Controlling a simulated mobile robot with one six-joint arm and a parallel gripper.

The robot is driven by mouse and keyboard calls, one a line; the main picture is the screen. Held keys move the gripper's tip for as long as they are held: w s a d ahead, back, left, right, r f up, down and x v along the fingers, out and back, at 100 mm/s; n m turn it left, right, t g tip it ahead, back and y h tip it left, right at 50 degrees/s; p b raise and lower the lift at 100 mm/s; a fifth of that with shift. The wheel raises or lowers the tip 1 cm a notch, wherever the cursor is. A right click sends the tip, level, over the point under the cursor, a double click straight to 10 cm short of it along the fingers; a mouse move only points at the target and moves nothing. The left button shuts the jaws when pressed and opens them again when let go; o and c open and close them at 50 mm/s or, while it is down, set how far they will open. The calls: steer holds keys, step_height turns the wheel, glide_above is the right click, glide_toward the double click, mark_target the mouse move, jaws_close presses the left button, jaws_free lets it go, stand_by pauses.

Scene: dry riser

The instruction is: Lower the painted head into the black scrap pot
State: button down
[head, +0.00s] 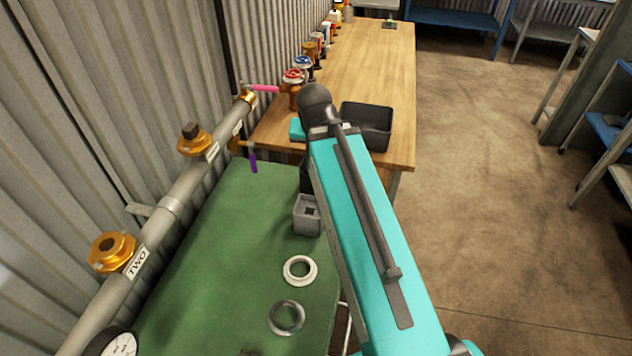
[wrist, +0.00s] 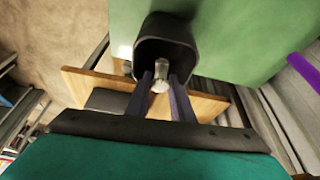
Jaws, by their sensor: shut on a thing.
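In the wrist view, the two dark fingers of my gripper (wrist: 162,92) are shut on the painted head (wrist: 160,77), a small whitish piece with a metallic end. It overlaps the mouth of the black scrap pot (wrist: 188,40), which stands on the green bench top; how deep the head sits in it I cannot tell. In the head view my arm hides the gripper and the head. Only a dark strip beside the arm, probably the pot (head: 304,178), shows there.
A grey box (head: 307,222) with a dark hole, a white ring (head: 299,270) and a grey metal ring (head: 286,317) are on the green bench (head: 195,285). A pipe with brass fittings (head: 112,250) runs along the left. A black tray (head: 378,140) stands on the wooden bench beyond.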

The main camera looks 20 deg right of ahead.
steer(key=shift+f+b, duration=1.4)
steer(key=shift+f, duration=0.15)
stand_by(0.5)
steer(key=c, duration=1.5)
jaws_free()
steer(key=shift+o, duration=0.2)
